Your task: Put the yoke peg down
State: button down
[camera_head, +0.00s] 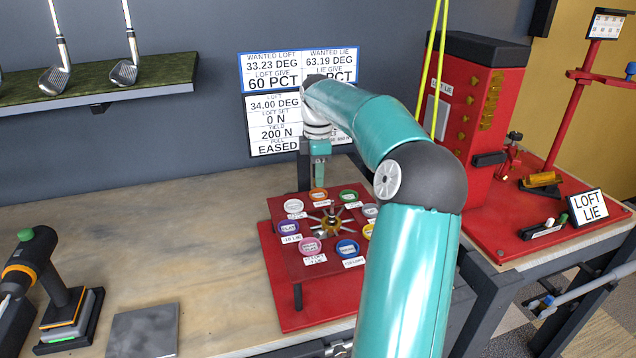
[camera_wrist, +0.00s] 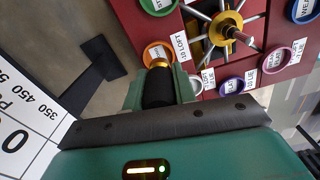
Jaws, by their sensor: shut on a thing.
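My gripper (camera_wrist: 163,84) is shut on the yoke peg (camera_wrist: 158,90), a black cylinder with a brass-coloured end. In the wrist view the peg's end is at the orange ring (camera_wrist: 157,50), which has a LOFT label beside it. I cannot tell whether the end is inside the ring's hole or just above it. In the head view my gripper (camera_head: 320,150) points down over the back edge of the red board, close to the orange ring (camera_head: 318,194). The peg cannot be made out there.
The red board (camera_head: 285,265) carries several coloured rings around a brass spoked hub (camera_head: 330,224), also in the wrist view (camera_wrist: 226,28). Sign panels (camera_head: 272,125) stand behind. A red machine (camera_head: 480,110) is at right.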

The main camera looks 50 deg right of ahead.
jog(key=shift+f, duration=1.55)
jog(key=shift+f, duration=0.15)
jog(key=c, duration=1.1)
grip_release()
notch_tip(320, 180, up, 12)
jog(key=shift+r, duration=0.15)
